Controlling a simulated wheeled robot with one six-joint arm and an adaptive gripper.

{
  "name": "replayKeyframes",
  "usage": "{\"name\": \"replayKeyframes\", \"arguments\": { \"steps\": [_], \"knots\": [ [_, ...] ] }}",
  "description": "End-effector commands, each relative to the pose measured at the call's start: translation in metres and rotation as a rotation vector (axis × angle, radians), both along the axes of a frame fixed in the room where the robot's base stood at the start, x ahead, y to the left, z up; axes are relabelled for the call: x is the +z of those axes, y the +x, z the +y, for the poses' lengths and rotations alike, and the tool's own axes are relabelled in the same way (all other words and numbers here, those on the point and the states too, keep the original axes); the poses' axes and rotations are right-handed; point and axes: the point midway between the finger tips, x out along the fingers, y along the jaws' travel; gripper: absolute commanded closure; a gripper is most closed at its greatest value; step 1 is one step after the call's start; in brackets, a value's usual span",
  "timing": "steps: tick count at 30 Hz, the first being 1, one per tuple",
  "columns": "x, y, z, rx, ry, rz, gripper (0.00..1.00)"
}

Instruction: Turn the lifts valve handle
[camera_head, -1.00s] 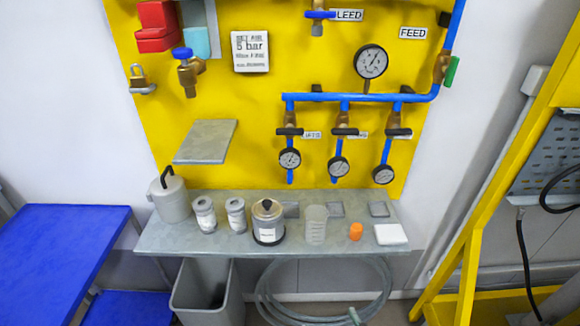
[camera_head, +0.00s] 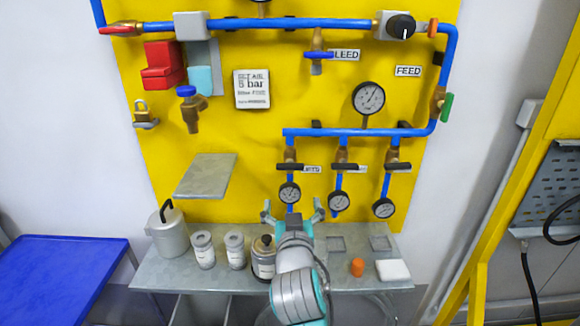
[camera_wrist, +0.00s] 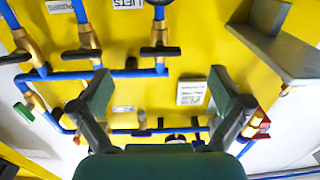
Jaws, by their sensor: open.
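The lifts valve handle (camera_head: 290,167) is a black bar on the leftmost of three brass valves, beside a small label that seems to read LIFTS (camera_head: 311,169). The bar lies crosswise to its blue vertical pipe. In the wrist view, which looks upside down, the handle (camera_wrist: 158,52) shows above the middle, beyond the fingers. My gripper (camera_head: 292,212) is open and empty, its fingers pointing up towards the panel, below the handle and its gauge (camera_head: 289,193) in the head view. Its two fingers also show spread wide in the wrist view (camera_wrist: 160,95).
Two similar valve handles (camera_head: 344,167) (camera_head: 398,166) sit to the right, with gauges below. A grey shelf (camera_head: 207,175) juts out at left. The bench (camera_head: 215,283) below holds a kettle-like can (camera_head: 166,233), jars, an orange piece (camera_head: 357,267) and a white block (camera_head: 392,270).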

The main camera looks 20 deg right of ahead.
Motion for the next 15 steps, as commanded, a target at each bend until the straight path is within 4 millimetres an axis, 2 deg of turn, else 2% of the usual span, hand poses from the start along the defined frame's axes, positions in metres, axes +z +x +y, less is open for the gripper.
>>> {"name": "replayKeyframes", "arguments": {
  "steps": [1,6,11,15],
  "knots": [
    [0.013,0.005,0.001,-0.008,0.009,-0.011,0.00],
    [0.032,0.012,0.001,-0.029,0.025,-0.020,0.00],
    [0.034,0.021,-0.002,-0.032,0.027,-0.019,0.00],
    [0.033,0.041,-0.008,-0.033,0.027,-0.018,0.00]
  ]
}}
